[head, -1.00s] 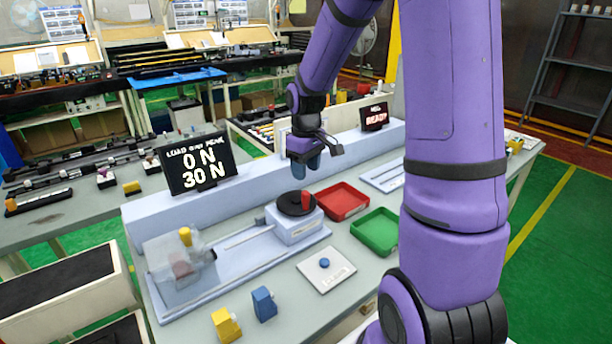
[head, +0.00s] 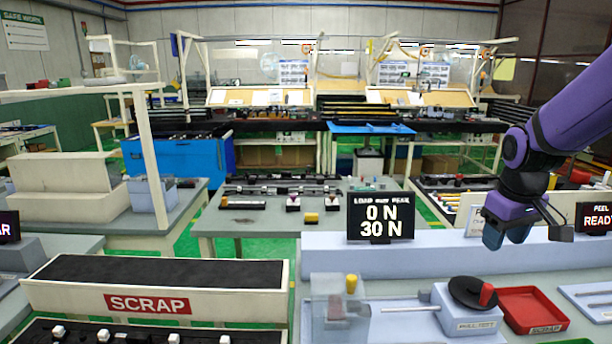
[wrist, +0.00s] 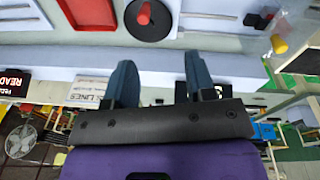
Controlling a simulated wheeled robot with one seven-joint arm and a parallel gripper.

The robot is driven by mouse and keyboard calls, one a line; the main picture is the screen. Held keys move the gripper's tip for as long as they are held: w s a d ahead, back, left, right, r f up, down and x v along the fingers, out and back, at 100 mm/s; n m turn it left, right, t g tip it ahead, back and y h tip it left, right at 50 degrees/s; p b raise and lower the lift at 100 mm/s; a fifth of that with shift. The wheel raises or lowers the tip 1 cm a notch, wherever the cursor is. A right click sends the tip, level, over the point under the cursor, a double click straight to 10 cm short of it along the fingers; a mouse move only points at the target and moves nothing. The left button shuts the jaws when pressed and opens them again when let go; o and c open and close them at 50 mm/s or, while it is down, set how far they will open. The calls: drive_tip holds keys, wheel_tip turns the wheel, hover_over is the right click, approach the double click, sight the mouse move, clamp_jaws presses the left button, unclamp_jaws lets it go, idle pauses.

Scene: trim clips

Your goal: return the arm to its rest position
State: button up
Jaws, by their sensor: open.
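My purple arm reaches in from the right edge of the head view. My gripper (head: 507,237) hangs above the back ledge of the test bench, with nothing held in it. In the wrist view, its two blue fingers (wrist: 156,82) stand apart with an empty gap between them. The black round dial with a red knob (head: 474,293) sits below and in front of the gripper. It also shows beyond the fingers in the wrist view (wrist: 148,18).
The load display (head: 381,216) reads 0 N and 30 N. A red tray (head: 533,310) lies right of the dial. A clear guard with a yellow knob (head: 340,304) stands at left on the bench. A SCRAP-labelled conveyor (head: 155,302) is further left. The air around the gripper looks clear.

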drive_tip(key=s+a+r+m+t, duration=0.1)
drive_tip(key=s+a+r+t, duration=0.1)
drive_tip(key=s+r, duration=0.3)
drive_tip(key=s+a+r+m+t, duration=0.1)
drive_tip(key=s+a+r, duration=0.4)
drive_tip(key=s, duration=0.8)
drive_tip(key=shift+s+a+r+t+y, duration=0.3)
drive_tip(key=shift+r+t, duration=0.1)
drive_tip(key=shift+t, duration=0.2)
drive_tip(key=shift+o, duration=0.2)
drive_tip(key=shift+w, duration=0.15)
